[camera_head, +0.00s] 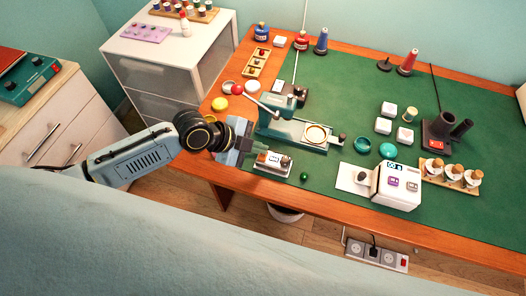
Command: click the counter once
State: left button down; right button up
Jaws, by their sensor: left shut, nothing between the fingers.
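A small pale device with a dark display window, which looks like the counter (279,162), sits near the front edge of the table, left of centre. My left gripper (254,152) reaches in from the left and is shut and empty. Its fingertips are close to the counter's left end and hide part of it. I cannot tell whether they touch it. My right gripper is not in view.
A green press-like machine (283,130) stands just behind the counter. A small green ball (304,177) lies to its right.

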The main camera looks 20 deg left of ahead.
aim_at(259, 156)
pick_arm(q)
jog(key=shift+r+p, duration=2.85)
jog(key=shift+r, duration=0.2)
jog(key=shift+f, duration=0.1)
jog(key=shift+s+d, duration=0.1)
